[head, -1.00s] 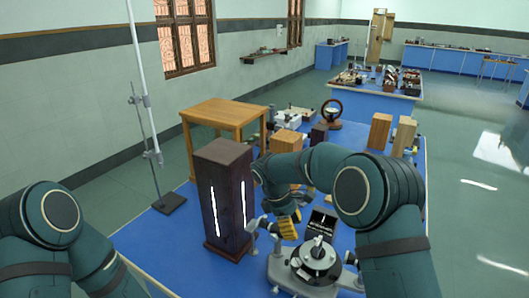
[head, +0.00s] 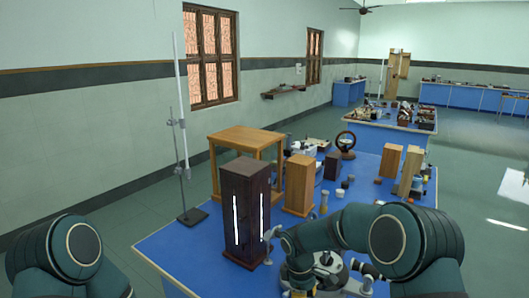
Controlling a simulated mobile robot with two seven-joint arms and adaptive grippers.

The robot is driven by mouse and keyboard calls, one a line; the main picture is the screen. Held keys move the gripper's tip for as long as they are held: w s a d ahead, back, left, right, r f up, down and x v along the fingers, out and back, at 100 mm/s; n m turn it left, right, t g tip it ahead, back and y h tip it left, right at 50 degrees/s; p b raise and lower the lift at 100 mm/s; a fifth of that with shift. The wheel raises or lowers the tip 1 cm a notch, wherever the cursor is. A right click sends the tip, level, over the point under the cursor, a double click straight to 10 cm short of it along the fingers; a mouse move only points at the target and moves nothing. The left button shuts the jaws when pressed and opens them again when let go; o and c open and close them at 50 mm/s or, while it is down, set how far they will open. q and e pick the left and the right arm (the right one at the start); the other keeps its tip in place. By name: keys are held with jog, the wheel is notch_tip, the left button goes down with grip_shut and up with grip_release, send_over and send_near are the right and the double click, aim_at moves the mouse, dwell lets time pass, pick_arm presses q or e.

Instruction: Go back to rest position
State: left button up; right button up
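My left arm (head: 70,255) is folded at the lower left, and its gripper is outside the picture. My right arm (head: 340,228) reaches from the lower right toward the middle, bent over the blue bench (head: 178,255). Its wrist end is just right of the tall dark lamp box (head: 245,200), above the spectrometer (head: 300,278). The fingers of my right gripper cannot be made out clearly there, and I see nothing held. My forearm hides much of the spectrometer.
A wooden stool (head: 246,137) stands behind the lamp box, and a stand with a tall rod (head: 183,150) is to its left. Wooden blocks (head: 299,183) and a round-framed instrument (head: 346,143) are farther back. Floor is open at the right.

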jog(key=s+f+m+t+y+b, duration=0.3)
jog(key=s+f+m, duration=1.1)
jog(key=s, duration=0.7)
notch_tip(320, 180, down, 4)
jog(key=a+y+b, duration=0.1)
jog(key=y, duration=0.1)
jog(key=shift+s+m+t+y, duration=0.3)
jog(key=shift+d+r, duration=0.1)
jog(key=shift+d, duration=0.05)
